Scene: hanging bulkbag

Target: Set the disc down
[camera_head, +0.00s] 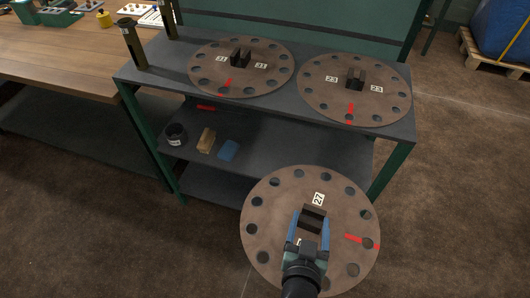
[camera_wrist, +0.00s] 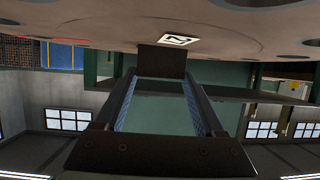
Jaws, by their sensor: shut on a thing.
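A brown round disc (camera_head: 268,215) labelled 27, with a ring of round holes, a red stripe and a dark block handle at its middle, is in front of the shelf unit in the head view. My gripper (camera_head: 309,222) is shut on the handle of this disc, its two blue-lined fingers on either side. The disc appears held in the air, clear of the shelves. In the wrist view the disc (camera_wrist: 235,20) fills the top, and the dark handle (camera_wrist: 162,61) sits between the fingertips.
Two similar discs, a left one (camera_head: 210,66) and a right one labelled 23 (camera_head: 325,98), lie on the grey top shelf (camera_head: 165,80). Dark posts (camera_head: 133,45) stand at its left. A black cup (camera_head: 175,134), tan block (camera_head: 207,140) and blue item (camera_head: 228,150) are on the lower shelf.

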